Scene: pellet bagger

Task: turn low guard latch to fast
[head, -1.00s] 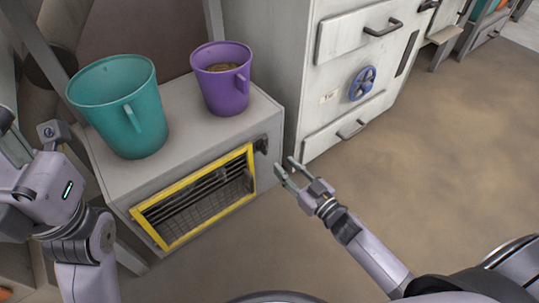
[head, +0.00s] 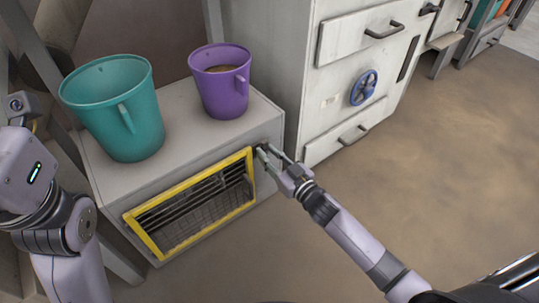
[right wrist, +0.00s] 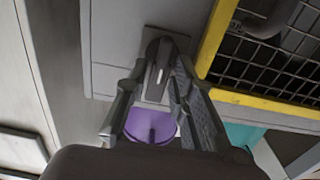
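The low guard latch is a dark handle with a small white mark on a grey plate, beside the yellow-framed mesh guard (head: 190,203). In the right wrist view the latch (right wrist: 159,70) stands lengthwise between my fingers. My right gripper (head: 268,155) is at the upper right corner of the guard and largely hides the latch in the head view. In the right wrist view the right gripper (right wrist: 157,84) is open, one finger on each side of the latch; firm contact cannot be told. My left arm shows at the left edge, its gripper out of view.
A teal bucket (head: 118,110) and a purple bucket (head: 220,90) with brown contents stand on the grey box (head: 175,128) above the guard. A white cabinet (head: 325,125) with a blue handwheel (head: 363,88) stands to the right. The floor on the right is clear.

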